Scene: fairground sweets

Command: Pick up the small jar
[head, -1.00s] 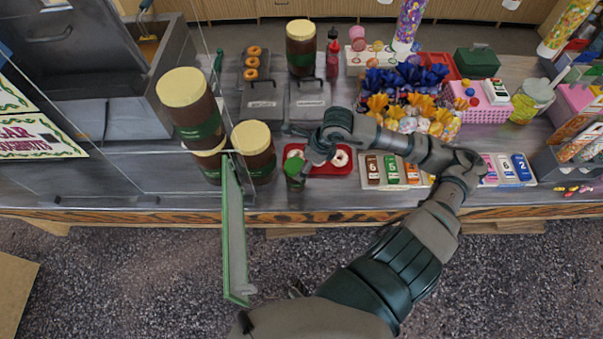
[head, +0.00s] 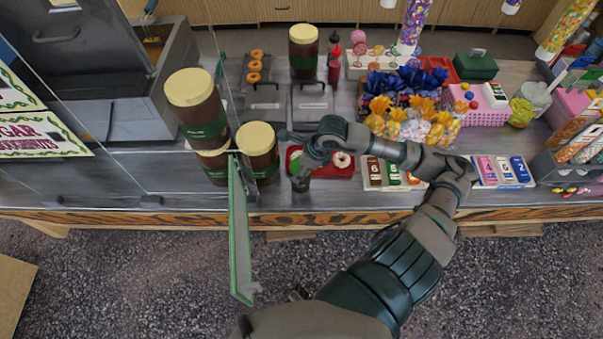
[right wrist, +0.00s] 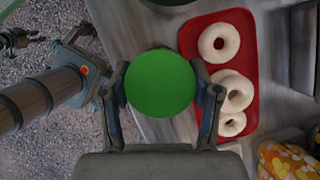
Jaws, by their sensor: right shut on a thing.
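In the right wrist view my right gripper's fingers (right wrist: 160,92) are shut on the jar, one on each side. I cannot tell whether the jar touches the counter.
The red tray (right wrist: 252,62) with white ring doughnuts is close beside the jar. Large brown jars with cream lids (head: 258,148) stand to the left, by a green-edged panel (head: 240,235). Number boxes (head: 375,172) and wrapped sweets (head: 412,125) are to the right.

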